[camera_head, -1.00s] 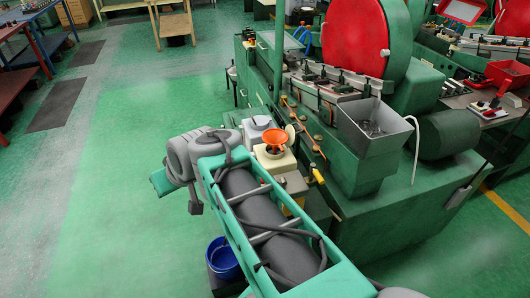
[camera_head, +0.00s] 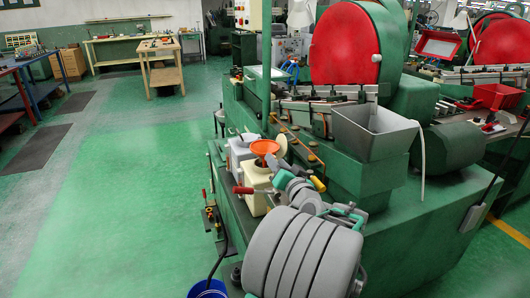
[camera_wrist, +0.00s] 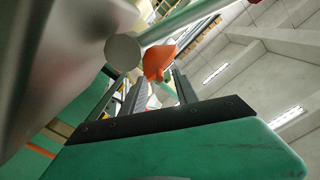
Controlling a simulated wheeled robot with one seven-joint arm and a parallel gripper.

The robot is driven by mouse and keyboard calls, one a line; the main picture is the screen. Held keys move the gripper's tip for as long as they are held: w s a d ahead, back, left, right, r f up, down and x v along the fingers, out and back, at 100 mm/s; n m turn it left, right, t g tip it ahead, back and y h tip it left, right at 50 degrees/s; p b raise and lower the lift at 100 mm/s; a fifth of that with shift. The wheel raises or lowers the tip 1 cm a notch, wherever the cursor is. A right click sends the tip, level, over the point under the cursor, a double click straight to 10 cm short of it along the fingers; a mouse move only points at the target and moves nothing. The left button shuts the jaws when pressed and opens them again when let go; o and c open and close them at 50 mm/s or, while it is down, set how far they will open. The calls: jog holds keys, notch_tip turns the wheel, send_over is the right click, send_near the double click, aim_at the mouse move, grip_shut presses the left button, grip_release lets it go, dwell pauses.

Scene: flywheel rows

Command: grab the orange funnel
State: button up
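The orange funnel (camera_head: 265,147) sits upright, wide mouth up, on a cream-coloured box at the near left edge of the green machine. In the wrist view the funnel (camera_wrist: 158,62) shows beyond the fingertips, roughly in line with the gap between them. My gripper (camera_wrist: 160,88) is open, with two dark fingers apart and nothing visible between them. In the head view my arm comes up from the bottom, its end near the front right of the funnel's box; the fingers are hard to make out there.
A grey box (camera_head: 243,150) stands left of the funnel. A round pale lid (camera_head: 281,144) and a yellow-tipped handle (camera_head: 318,184) are close on its right. A grey metal hopper (camera_head: 372,130) stands further right. A blue bucket (camera_head: 208,289) is on the floor. Open green floor lies left.

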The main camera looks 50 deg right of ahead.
jog(key=x, duration=0.2)
jog(key=shift+w+d, duration=0.15)
jog(key=shift+w, duration=0.1)
jog(key=shift+c, duration=0.5)
grip_shut()
